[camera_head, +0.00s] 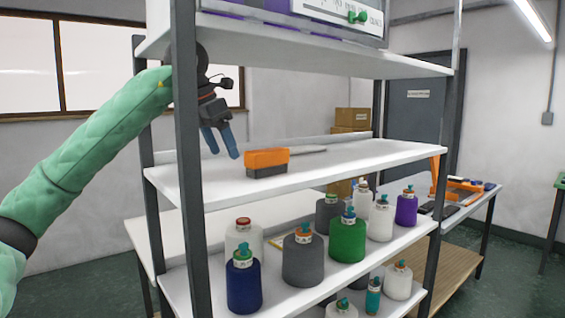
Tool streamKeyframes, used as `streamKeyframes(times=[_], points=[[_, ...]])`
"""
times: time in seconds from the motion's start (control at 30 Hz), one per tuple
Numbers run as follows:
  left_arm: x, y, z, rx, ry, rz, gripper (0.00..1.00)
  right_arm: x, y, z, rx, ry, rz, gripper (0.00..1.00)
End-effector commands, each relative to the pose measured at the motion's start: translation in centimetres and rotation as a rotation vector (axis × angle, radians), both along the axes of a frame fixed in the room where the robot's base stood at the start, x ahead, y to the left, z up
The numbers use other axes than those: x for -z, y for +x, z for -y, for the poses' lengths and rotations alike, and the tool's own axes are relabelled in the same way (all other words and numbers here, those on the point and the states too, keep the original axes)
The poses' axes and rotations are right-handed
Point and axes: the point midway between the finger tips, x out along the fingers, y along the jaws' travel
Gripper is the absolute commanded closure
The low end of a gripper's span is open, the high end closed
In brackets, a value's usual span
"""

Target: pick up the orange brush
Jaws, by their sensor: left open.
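The orange brush (266,161) lies on the middle white shelf, with a dark bristle side toward the front and a thin grey handle pointing right. My left gripper (220,142) has blue fingers that point down, just left of the brush and above the shelf. It is open, and nothing shows between its fingers. The gripper is apart from the brush in the picture; the exact depth between them is hard to tell. My left arm in a green sleeve reaches in behind the front left post. My right gripper is not in view.
The middle shelf (350,158) is otherwise mostly bare. A dark rack post (187,200) stands in front of my left arm. The top shelf (300,58) hangs above. A table with orange items (465,186) stands at right.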

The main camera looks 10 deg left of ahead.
Motion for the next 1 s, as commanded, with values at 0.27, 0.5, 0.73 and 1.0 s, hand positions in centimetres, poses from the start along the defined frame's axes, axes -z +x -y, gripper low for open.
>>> streamKeyframes(times=[0.27,0.5,0.73,1.0], points=[[-0.3,2.8,2.0,0.001,0.0,-0.001,0.33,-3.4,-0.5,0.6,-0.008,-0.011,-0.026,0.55],[-0.3,6.3,4.4,0.003,0.0,-0.001,0.33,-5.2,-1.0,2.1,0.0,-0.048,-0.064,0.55],[-0.2,9.1,6.2,0.0,-0.001,-0.001,0.33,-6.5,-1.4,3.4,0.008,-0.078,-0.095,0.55],[0.3,10.0,6.8,0.001,0.0,-0.001,0.33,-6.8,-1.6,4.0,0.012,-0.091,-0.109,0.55]])
